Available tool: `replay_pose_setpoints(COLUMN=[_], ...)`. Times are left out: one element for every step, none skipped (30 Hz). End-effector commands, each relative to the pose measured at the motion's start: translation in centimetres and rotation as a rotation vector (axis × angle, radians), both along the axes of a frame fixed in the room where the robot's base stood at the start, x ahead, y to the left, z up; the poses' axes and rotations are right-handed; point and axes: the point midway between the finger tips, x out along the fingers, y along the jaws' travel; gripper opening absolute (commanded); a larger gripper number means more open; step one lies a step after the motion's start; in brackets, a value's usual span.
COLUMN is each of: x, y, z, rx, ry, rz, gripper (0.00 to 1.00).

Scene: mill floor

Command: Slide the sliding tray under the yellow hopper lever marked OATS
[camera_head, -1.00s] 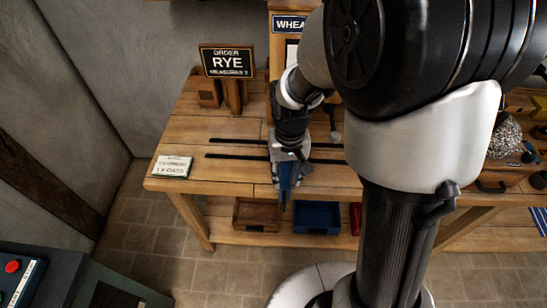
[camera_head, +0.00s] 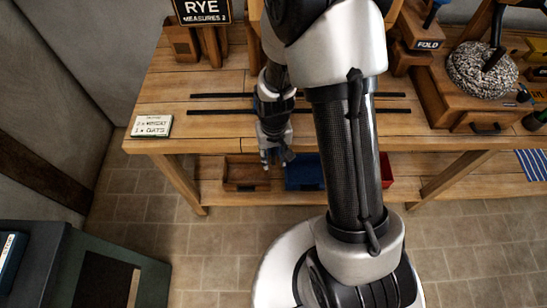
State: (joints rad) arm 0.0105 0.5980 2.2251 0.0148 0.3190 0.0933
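My gripper (camera_head: 274,157) hangs pointing down at the front edge of the wooden bench (camera_head: 220,130). Its fingers are small and partly turned away, so I cannot tell whether they are open or shut, and I see nothing clearly held. Two dark parallel rails (camera_head: 215,96) run left to right along the bench top and pass behind my arm. I cannot make out the sliding tray; my arm covers the middle of the rails. The yellow lever marked OATS is not visible.
An order card (camera_head: 152,125) lies at the bench's left front corner. A RYE sign (camera_head: 202,11) stands at the back left. A wooden bin (camera_head: 240,175) and a blue bin (camera_head: 303,173) are on the lower shelf. A dark cabinet (camera_head: 60,255) stands lower left.

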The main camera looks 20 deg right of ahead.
Motion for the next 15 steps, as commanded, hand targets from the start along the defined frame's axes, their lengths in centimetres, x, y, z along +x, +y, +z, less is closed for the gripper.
replay_pose_setpoints(x=[0.02,0.04,0.05,0.06,0.06,0.06,0.06,0.06,0.06,0.05,0.05,0.05,0.05,0.05,0.05], y=[0.01,0.01,0.01,0.00,0.00,0.00,0.00,0.00,0.00,0.01,0.00,0.00,0.00,0.00,0.00], z=[-0.26,-0.32,-0.35,-0.36,-0.35,-0.34,-0.33,-0.32,-0.32,-0.32,-0.31,-0.31,-0.31,-0.31,-0.31], rx=[0.000,0.000,0.000,0.000,0.000,0.000,0.000,0.000,0.000,0.000,0.000,0.000,0.000,0.000,0.000], ry=[-0.001,-0.001,-0.002,-0.002,-0.002,-0.002,-0.002,-0.002,-0.002,-0.002,-0.002,-0.002,-0.001,-0.001,-0.001], rz=[0.000,0.000,0.000,0.000,0.000,0.000,0.000,0.000,0.000,0.000,0.000,0.000,0.000,0.000,0.000], gripper=[0.32,0.32,0.32,0.32,0.32,0.32,0.32,0.32,0.32,0.32,0.30,0.27,0.25,0.23,0.20])
